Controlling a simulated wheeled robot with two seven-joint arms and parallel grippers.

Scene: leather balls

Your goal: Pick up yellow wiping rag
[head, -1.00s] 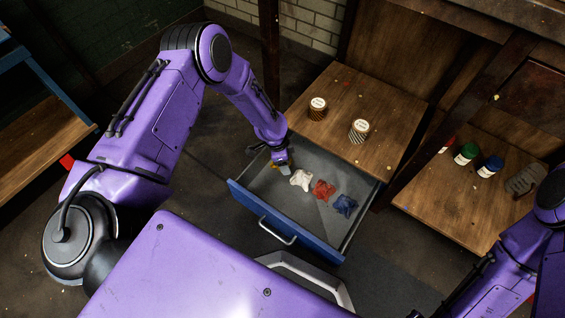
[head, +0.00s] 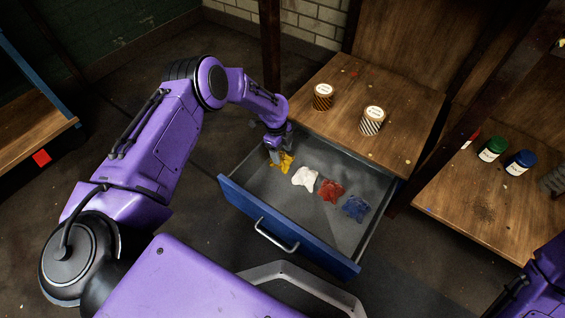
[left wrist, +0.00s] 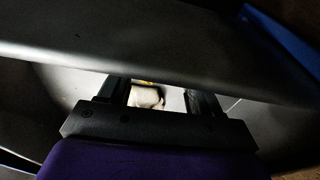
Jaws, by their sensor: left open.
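The yellow wiping rag (head: 284,163) lies crumpled on the floor of the open drawer (head: 262,190), at its back left corner. My left gripper (head: 275,155) is open and reaches down into that corner, at the upper left edge of the rag. Whether it touches the rag I cannot tell. In the left wrist view, the open fingers (left wrist: 158,93) frame a pale cloth (left wrist: 147,98), with a thin strip of the yellow rag (left wrist: 146,82) above it. My right gripper is out of view.
In the drawer, a white rag (head: 305,178), a red rag (head: 330,190) and a blue rag (head: 355,207) lie in a row. Two striped cans (head: 372,120) stand on the wooden top behind. A green jar (head: 491,149) and a blue jar (head: 519,162) stand at right.

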